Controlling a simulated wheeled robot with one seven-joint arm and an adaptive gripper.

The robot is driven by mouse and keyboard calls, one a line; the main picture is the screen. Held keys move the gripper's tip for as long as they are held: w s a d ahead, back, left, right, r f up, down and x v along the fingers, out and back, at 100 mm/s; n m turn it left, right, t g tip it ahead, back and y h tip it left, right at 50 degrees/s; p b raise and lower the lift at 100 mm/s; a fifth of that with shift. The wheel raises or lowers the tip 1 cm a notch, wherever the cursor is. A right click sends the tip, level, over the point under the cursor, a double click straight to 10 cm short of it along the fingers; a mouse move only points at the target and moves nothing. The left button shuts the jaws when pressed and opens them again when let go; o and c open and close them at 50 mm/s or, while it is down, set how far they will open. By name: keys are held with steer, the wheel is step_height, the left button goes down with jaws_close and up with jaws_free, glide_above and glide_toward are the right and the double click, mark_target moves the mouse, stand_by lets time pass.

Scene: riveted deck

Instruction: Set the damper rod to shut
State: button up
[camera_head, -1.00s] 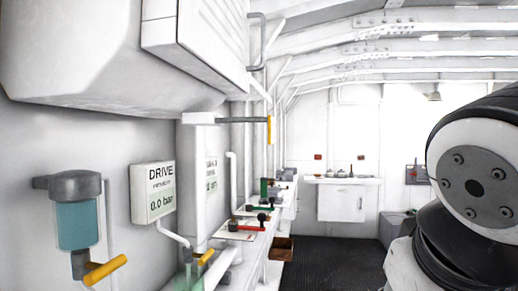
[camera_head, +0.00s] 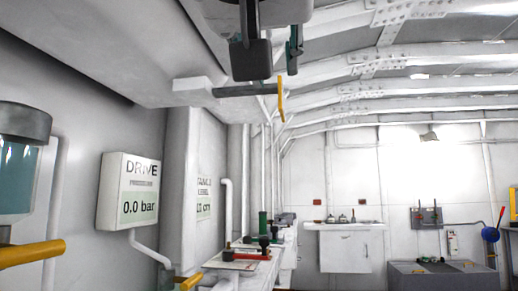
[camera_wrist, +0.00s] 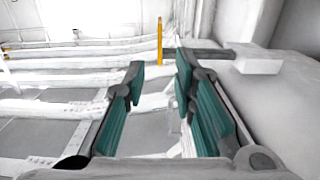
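The damper rod (camera_head: 235,91) looks to be the dark bar sticking out sideways from a white block (camera_head: 192,85) high on the left wall. A yellow handle (camera_head: 281,99) is at its end. In the wrist view the rod (camera_wrist: 207,54), its block and the upright yellow handle (camera_wrist: 160,41) also show. My gripper (camera_head: 272,60) hangs at the top centre of the head view, close to the rod in the picture. In the wrist view my gripper (camera_wrist: 159,72) has its teal-padded fingers apart with nothing between them. The handle appears beyond the fingertips, and no contact is visible.
A gauge box (camera_head: 128,190) reading 0.0 bar and a teal-filled cup (camera_head: 20,165) with a yellow lever (camera_head: 32,253) are on the left wall. A bench (camera_head: 240,265) carries red and green levers. Ribbed ceiling beams run overhead. The middle of the room looks open.

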mark_target(282, 117)
steer(key=w, duration=0.3)
steer(key=w+d, duration=0.1)
steer(key=w, duration=0.3)
steer(key=w+d, duration=0.1)
steer(key=w, duration=0.3)
steer(key=shift+w+d, duration=0.1)
jaws_close()
